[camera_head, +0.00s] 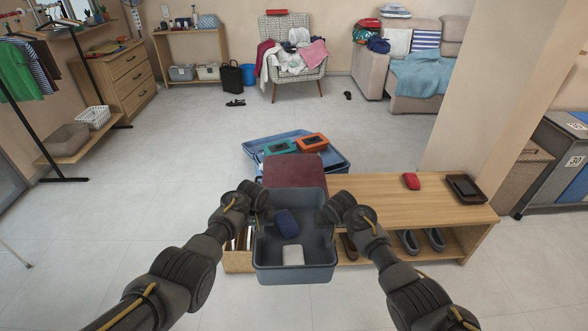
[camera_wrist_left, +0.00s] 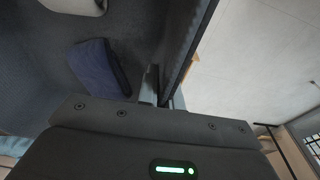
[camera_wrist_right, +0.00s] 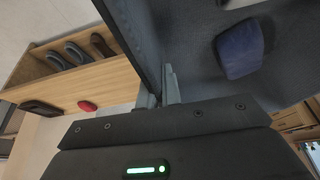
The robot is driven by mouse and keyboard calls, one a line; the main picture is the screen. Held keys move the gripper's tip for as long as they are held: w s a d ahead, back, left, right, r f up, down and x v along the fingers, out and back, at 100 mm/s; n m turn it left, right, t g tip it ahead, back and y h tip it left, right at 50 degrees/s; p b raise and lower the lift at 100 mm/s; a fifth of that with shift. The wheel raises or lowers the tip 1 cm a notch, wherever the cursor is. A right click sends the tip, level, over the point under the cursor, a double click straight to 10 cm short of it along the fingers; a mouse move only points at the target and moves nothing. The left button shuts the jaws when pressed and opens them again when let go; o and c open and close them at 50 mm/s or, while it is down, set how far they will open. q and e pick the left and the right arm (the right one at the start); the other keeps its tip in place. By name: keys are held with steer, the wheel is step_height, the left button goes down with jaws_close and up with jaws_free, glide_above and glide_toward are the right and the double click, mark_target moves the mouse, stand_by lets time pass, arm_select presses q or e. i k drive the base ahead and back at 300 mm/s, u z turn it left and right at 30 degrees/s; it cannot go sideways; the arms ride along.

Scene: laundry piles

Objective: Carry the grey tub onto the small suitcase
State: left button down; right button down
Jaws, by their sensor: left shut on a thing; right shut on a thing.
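The grey tub (camera_head: 295,276) is held upright between my two grippers in front of the wooden bench, in the head view. It holds a dark blue bundle (camera_head: 286,223) and a pale block (camera_head: 292,255). My left gripper (camera_head: 262,212) is shut on the tub's left wall, and my right gripper (camera_head: 329,212) on its right wall. The wrist views show fingers at the wall and the dark blue bundle inside, left (camera_wrist_left: 98,68) and right (camera_wrist_right: 240,48). A dark red case (camera_head: 295,170), apparently the small suitcase, lies just beyond the tub, its near edge hidden.
The wooden bench (camera_head: 410,196) carries a red item (camera_head: 411,181) and a dark tray (camera_head: 466,187), with shoes (camera_head: 408,240) on its shelf. A wall corner rises at right. Floor at left is clear.

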mark_target(294, 176)
steer(key=i, duration=1.35)
